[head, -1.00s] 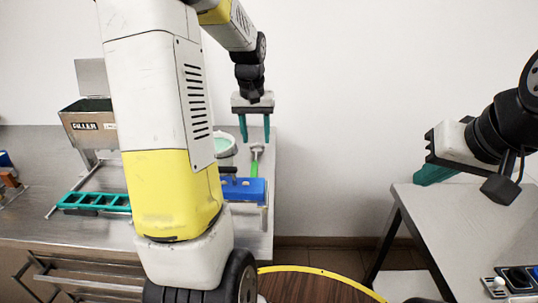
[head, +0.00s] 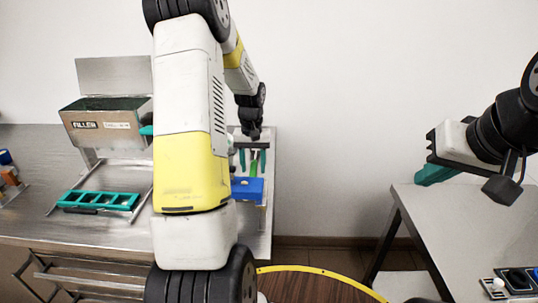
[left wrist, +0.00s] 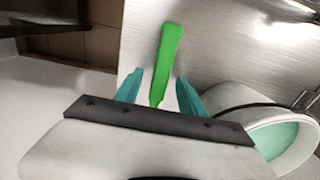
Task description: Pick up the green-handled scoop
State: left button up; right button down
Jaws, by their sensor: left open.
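The green-handled scoop (left wrist: 169,58) lies in the left wrist view with its green handle between the two teal fingers of my left gripper (left wrist: 157,90). There is a gap on both sides of the handle, and the gripper is open. In the head view the green handle (head: 253,163) shows between the fingers of the left gripper (head: 253,160), at the right end of the steel counter. The scoop's other end is hidden. My right gripper (head: 436,173) is over the right-hand table; its finger opening is not clear.
A blue block (head: 247,189) sits just in front of the scoop. A round tub with pale green contents (left wrist: 283,138) stands beside my left gripper. A filler hopper (head: 104,122) and a teal tray (head: 97,200) are further left on the steel counter (head: 40,165). A grey table (head: 450,215) stands at right.

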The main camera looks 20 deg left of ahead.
pick_arm(q)
grip_shut()
dwell(0.3)
